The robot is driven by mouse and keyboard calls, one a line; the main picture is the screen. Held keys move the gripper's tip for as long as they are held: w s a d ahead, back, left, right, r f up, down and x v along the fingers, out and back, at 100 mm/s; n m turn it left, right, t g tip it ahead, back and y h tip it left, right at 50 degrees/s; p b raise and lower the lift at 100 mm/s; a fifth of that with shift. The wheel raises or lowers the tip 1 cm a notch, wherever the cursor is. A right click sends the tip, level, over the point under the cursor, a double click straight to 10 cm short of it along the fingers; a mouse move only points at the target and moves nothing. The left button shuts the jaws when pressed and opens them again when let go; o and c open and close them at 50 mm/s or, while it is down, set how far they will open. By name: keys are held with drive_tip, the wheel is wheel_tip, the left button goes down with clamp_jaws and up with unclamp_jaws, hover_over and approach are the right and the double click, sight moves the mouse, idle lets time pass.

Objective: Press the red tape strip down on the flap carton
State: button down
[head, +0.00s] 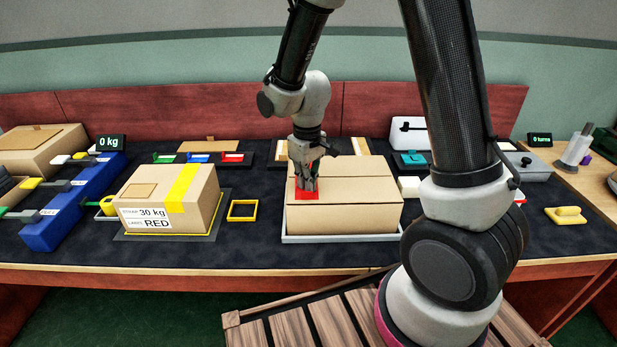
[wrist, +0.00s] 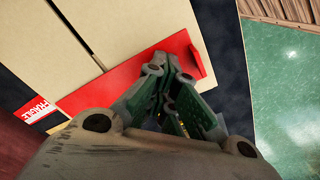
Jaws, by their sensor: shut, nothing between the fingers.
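The flap carton (head: 345,218) is a closed brown box on a pale tray (head: 340,238) in the middle of the bench. The red tape strip (head: 306,195) lies near the left end of its top. In the wrist view the strip (wrist: 105,88) crosses the carton top (wrist: 110,30) toward its edge, with a bent-looking end. My gripper (head: 305,185) points down over the strip. Its fingers (wrist: 178,85) are shut and empty and hide part of the strip. I cannot tell whether the tips touch it.
A carton with yellow tape (head: 187,187), labelled 30 kg and RED, stands to the left. A yellow square frame (head: 243,210) lies between the cartons. A blue scale block (head: 75,205) is farther left.

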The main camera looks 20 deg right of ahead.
drive_tip(key=shift+s+d+f, duration=0.1)
drive_tip(key=shift+s+f, duration=0.3)
drive_tip(key=shift+f, duration=0.1)
drive_tip(key=shift+w+r, duration=0.25)
drive_tip(key=shift+r, duration=0.6)
drive_tip(key=shift+w+r, duration=0.1)
drive_tip(key=shift+r, duration=2.05)
drive_tip(key=shift+m+g+h, duration=0.3)
drive_tip(key=shift+g, duration=0.5)
drive_tip(key=s, duration=0.1)
drive_tip(key=s+d, duration=0.1)
drive_tip(key=s, duration=0.1)
drive_tip(key=s+d, duration=0.1)
drive_tip(key=shift+s+r, duration=0.15)
drive_tip(key=shift+r, duration=0.2)
drive_tip(key=s+d+r+m+t, duration=0.4)
drive_tip(key=s+d+r, duration=0.9)
drive_tip(key=r, duration=0.4)
drive_tip(key=shift+s+m+t, duration=0.4)
drive_tip(key=shift+s+t, duration=0.45)
drive_tip(key=shift+t, duration=0.05)
